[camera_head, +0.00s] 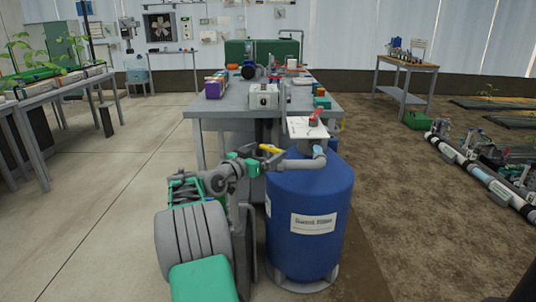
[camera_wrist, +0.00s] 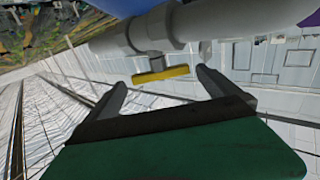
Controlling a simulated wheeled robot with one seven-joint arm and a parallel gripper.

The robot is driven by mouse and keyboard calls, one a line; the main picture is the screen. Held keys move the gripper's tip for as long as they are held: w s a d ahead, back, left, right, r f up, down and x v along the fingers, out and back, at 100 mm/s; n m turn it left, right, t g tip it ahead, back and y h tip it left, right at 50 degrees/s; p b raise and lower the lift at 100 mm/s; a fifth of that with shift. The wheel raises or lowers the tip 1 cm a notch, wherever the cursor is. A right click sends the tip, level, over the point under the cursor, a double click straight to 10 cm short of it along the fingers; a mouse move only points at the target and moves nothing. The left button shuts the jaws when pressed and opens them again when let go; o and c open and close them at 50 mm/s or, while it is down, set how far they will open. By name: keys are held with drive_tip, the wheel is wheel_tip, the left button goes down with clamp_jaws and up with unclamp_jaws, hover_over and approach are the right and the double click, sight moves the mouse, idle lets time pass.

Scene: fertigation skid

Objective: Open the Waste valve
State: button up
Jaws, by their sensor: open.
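A yellow valve handle (camera_head: 270,149) sits on the grey pipework (camera_head: 300,164) at the upper left of the blue filter tank (camera_head: 318,190). No valve label is readable, so I cannot confirm from a label that this is the Waste valve. In the wrist view the yellow handle (camera_wrist: 162,74) lies crosswise on a short stem below a grey pipe (camera_wrist: 185,28). My gripper (camera_wrist: 161,78) is open, with the handle in view between its fingertips. I see no finger clearly touching it. In the head view my arm reaches toward the handle, and its fingers are hard to make out.
A red handle (camera_head: 315,114) stands above the tank beside a white sign (camera_head: 305,127). A grey workbench (camera_head: 220,104) with boxes and instruments is behind the tank. Concrete floor (camera_head: 110,190) is free at the left. White pipes (camera_head: 480,170) lie on soil at the right.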

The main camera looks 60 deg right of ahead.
drive_tip(key=shift+s+d, duration=0.1)
drive_tip(key=shift+d, duration=0.8)
drive_tip(key=shift+c, duration=0.2)
drive_tip(key=c, duration=1.3)
drive_tip(key=shift+o, duration=0.2)
